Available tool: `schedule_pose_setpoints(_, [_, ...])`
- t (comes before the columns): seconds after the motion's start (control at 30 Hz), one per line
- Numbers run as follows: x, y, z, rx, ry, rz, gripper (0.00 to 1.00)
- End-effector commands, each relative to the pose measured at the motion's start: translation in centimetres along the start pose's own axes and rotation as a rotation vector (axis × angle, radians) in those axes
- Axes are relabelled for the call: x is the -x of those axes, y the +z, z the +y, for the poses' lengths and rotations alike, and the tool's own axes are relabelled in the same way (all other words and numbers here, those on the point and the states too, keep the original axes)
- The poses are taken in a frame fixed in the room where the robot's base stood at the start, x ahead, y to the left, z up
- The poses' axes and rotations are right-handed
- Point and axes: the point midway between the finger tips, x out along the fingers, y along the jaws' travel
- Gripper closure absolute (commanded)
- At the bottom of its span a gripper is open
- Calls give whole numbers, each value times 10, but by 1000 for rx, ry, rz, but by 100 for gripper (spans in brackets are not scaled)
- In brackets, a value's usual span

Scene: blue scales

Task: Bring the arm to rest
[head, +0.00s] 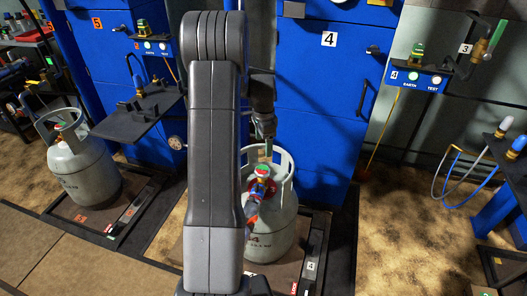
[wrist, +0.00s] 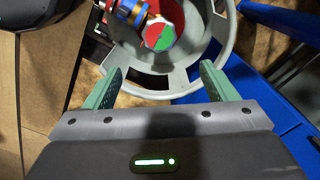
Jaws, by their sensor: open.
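My arm (head: 213,150) rises through the middle of the head view and hides part of the scene behind it. The fingertips are hard to make out there.
The cylinder stands on a dark-framed scale platform (head: 318,250). Another grey cylinder (head: 85,180) stands on a platform at left. Blue cabinets (head: 330,100) line the back. A black shelf (head: 138,115) juts out at left. A blue bench (head: 497,205) with hoses is at right.

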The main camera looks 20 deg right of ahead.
Motion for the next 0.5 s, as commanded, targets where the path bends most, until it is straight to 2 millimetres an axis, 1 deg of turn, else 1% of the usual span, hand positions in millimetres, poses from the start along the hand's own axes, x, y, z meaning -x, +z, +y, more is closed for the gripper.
schedule_pose_setpoints(0.03, [6,0,0,0,0,0,21])
schedule_pose_setpoints(0.17, [13,0,0,0,1,0,21])
schedule_pose_setpoints(0.5, [14,0,0,0,1,0,21])
